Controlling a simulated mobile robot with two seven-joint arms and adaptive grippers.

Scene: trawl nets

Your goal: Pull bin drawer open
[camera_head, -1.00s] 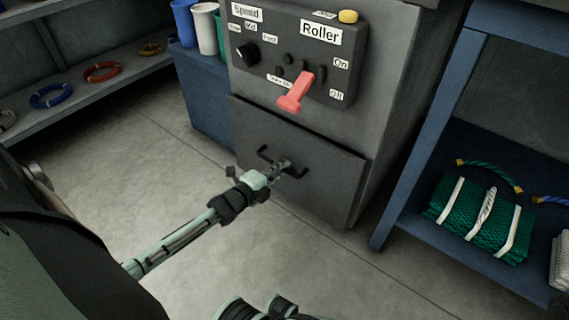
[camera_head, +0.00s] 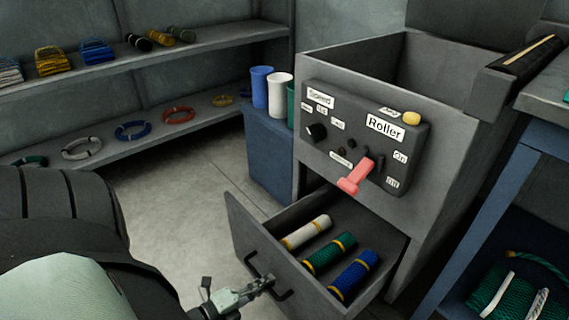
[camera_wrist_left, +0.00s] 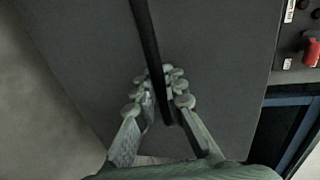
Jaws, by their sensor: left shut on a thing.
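The grey bin drawer (camera_head: 259,238) is pulled out from the machine in the head view. Inside it lie a white roll (camera_head: 306,232), a green roll (camera_head: 330,254) and a blue roll (camera_head: 354,275), each with yellow bands. The black bar handle (camera_head: 282,294) is on the drawer front. My left gripper (camera_head: 266,283) is shut on this handle. In the left wrist view the handle (camera_wrist_left: 147,40) runs between the fingers (camera_wrist_left: 163,100), against the grey drawer front (camera_wrist_left: 215,50). My right gripper is not in view.
The control panel (camera_head: 366,142) with a red lever (camera_head: 356,178) is above the drawer. A blue cabinet (camera_head: 268,160) with cups stands left of the machine. A blue-framed bench (camera_head: 490,225) is at right. The floor (camera_head: 170,215) left of the drawer is clear.

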